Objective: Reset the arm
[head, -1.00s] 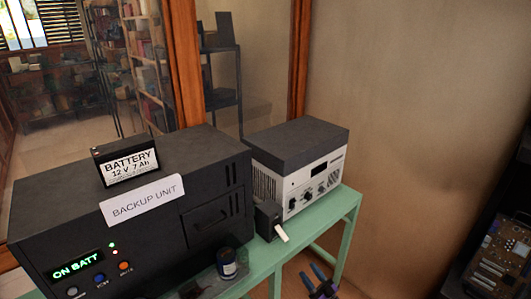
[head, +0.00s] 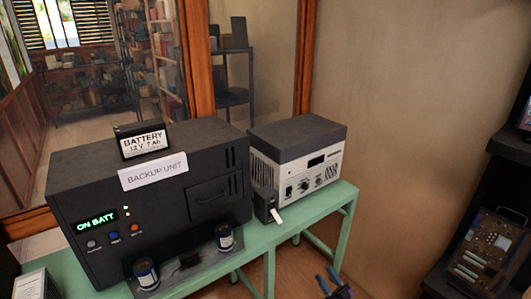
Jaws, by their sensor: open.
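My gripper (head: 329,277) shows only in part at the bottom edge of the head view, right of centre. Its two blue-tipped fingers stand apart, so it is open, and I see nothing between them. It is over the floor in front of the green table (head: 343,198), clear of the objects on it. The rest of my arm is out of view.
A black backup unit (head: 85,185) with an "ON BATT" display carries a battery (head: 142,141). Two dark cylinders (head: 225,237) stand before it. A grey-white instrument (head: 312,178) is beside it. A dark rack (head: 475,215) stands at right.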

